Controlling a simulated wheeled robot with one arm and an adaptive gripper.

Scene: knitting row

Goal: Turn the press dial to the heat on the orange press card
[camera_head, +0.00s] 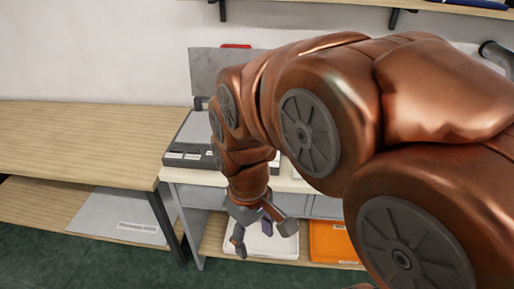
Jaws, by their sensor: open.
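A grey press (190,134) with a raised plate (213,68) and a red handle (236,46) stands on the bench behind my arm. Its front edge has a dark strip with pale marks; the right part is hidden by my arm. I cannot make out the press dial. No orange press card can be made out. My gripper (265,240) hangs pointing down in front of the bench, below its top, with fingers apart and nothing seen between them.
A wooden table (75,135) stands at left, with a grey panel (118,216) on its lower shelf. White (272,244) and orange (332,243) items sit on the lower shelf behind my gripper. A wall shelf (450,8) runs above. Green floor shows at lower left.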

